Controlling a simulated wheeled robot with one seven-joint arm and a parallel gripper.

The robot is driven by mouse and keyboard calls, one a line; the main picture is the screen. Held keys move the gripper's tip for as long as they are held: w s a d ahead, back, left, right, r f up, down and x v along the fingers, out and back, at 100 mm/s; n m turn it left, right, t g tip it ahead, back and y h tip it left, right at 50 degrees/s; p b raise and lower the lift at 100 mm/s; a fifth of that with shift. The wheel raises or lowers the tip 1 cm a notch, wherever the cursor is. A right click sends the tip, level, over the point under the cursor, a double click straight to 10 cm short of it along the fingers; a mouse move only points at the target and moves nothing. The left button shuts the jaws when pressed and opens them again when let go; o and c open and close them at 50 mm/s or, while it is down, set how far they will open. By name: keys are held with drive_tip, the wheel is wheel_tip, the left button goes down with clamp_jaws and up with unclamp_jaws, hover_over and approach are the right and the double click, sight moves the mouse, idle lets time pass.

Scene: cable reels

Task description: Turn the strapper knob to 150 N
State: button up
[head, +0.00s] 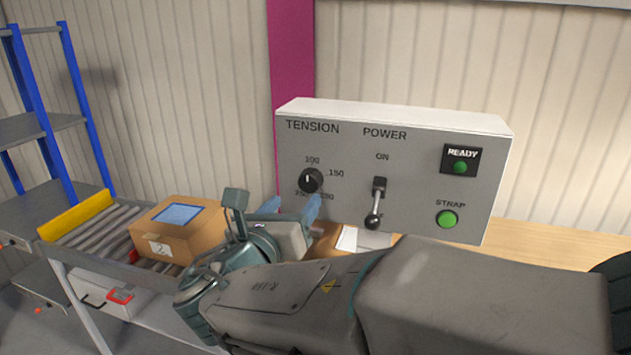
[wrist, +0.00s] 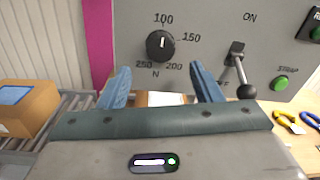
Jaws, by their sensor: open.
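The tension knob (head: 311,180) is a round black dial on the grey strapper panel (head: 420,150). It also shows in the wrist view (wrist: 160,46), with its white mark pointing up at 100. The 150 label (wrist: 191,38) is to its upper right, with 200 and 250 below. My gripper (head: 291,205) is open and empty, below and in front of the knob. In the wrist view its blue fingers (wrist: 161,72) stand apart, one to each side below the knob, not seen touching it. The knob is fully visible there.
A power lever (head: 376,203) with a black ball hangs down right of the knob. A green strap button (head: 447,219) and a green ready lamp (head: 460,167) are further right. A cardboard box (head: 180,230) sits on rollers at left. Pliers (wrist: 288,121) lie on the bench at right.

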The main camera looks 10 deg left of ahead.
sight(307, 186)
drive_tip(key=w, duration=0.2)
drive_tip(key=w+p, duration=0.1)
drive_tip(key=w, duration=0.3)
drive_tip(key=shift+w+d, duration=0.4)
drive_tip(key=c, duration=1)
